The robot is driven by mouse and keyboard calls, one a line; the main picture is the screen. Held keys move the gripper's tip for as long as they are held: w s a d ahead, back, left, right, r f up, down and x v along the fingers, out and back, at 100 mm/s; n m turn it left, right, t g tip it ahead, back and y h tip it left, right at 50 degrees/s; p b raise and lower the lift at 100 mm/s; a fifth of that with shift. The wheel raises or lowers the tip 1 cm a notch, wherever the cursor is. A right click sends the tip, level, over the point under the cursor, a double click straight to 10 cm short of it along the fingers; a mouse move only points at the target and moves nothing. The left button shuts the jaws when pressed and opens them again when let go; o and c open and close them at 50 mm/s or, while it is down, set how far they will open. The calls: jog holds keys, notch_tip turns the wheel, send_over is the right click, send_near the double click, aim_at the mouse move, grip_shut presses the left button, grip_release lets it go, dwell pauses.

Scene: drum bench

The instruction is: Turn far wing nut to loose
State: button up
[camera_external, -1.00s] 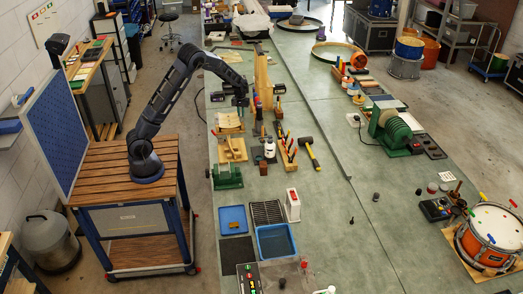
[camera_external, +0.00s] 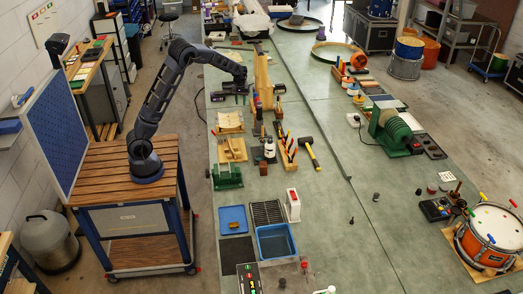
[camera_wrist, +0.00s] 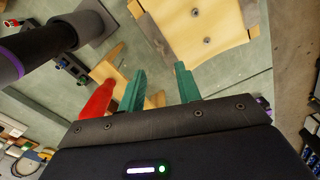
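My gripper (camera_wrist: 160,90) shows two green fingers in the wrist view, spread apart with nothing visible between them. In the external view the end of my arm (camera_external: 238,79) is over the left edge of the bench, near the upright wooden board (camera_external: 263,80). In the wrist view a pale wooden piece with dark screw heads (camera_wrist: 207,20) is beyond the fingers. A tan wooden part (camera_wrist: 108,70) and a red pointed part (camera_wrist: 97,101) are beside the left finger. I cannot make out the far wing nut for certain in either view.
A dark cylinder with a purple band (camera_wrist: 22,58) crosses the wrist view's upper left. In the external view, wooden pieces (camera_external: 232,149), a green vise (camera_external: 227,176), a white bottle (camera_external: 269,148) and a mallet (camera_external: 309,152) lie nearer the camera. The bench's middle strip is mostly clear.

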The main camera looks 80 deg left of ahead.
jog(key=shift+r, duration=1)
